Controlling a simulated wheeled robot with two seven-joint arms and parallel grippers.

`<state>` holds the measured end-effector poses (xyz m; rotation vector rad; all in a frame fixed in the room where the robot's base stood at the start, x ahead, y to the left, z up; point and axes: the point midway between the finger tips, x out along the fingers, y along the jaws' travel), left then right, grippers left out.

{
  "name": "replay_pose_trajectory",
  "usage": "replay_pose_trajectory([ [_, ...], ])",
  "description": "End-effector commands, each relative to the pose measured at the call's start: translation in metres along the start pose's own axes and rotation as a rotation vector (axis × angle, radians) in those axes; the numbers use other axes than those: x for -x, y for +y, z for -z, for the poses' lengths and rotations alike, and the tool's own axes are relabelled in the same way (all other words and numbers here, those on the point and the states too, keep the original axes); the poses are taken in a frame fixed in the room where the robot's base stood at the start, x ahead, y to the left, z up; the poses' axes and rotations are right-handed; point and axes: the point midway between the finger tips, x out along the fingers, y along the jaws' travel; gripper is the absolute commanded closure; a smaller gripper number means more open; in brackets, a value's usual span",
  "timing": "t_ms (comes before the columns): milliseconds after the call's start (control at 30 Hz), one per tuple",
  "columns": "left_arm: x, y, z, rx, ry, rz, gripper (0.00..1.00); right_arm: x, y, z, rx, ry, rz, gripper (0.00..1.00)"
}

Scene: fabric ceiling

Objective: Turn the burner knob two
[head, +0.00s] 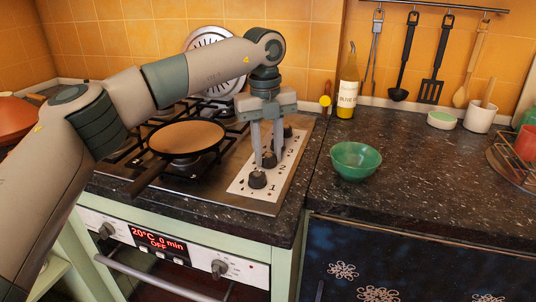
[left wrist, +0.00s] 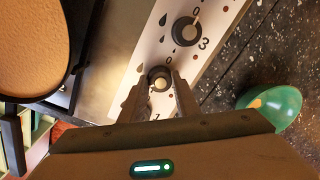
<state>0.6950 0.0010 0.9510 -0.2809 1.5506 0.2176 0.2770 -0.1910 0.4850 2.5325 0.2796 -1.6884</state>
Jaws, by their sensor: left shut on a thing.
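The stove's control panel (head: 240,187) is a white strip with dark knobs in a row, numbered from the front. Burner knob two (head: 269,160) is the second knob from the front. My left gripper (head: 268,160) points straight down and is shut on it. In the left wrist view, the round knob (left wrist: 159,78) sits between the two fingertips. Its own number is hidden by the gripper. The knob marked 3 (left wrist: 187,31) is free beyond it, and the front knob (head: 257,179) is free in the head view. My right gripper is not in view.
A frying pan (head: 187,137) stands on the hob left of the gripper, its handle pointing to the front. A green bowl (head: 356,160) and an oil bottle (head: 347,88) stand on the dark counter to the right. The counter's middle is clear.

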Motion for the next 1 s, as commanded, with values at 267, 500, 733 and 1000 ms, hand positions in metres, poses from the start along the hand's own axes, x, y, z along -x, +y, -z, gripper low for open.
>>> replay_pose_trajectory([
  [267,0.001,0.000,-0.001,0.123,-0.009,0.002,0.94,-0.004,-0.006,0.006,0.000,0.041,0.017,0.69],
  [500,0.002,0.000,-0.001,0.150,-0.010,0.002,0.94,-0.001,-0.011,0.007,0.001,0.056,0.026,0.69],
  [733,0.002,0.000,-0.001,0.149,-0.010,0.002,0.94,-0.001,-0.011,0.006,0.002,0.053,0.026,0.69],
  [1000,0.001,0.000,0.000,0.148,-0.009,0.001,0.53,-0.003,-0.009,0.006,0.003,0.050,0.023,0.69],
])
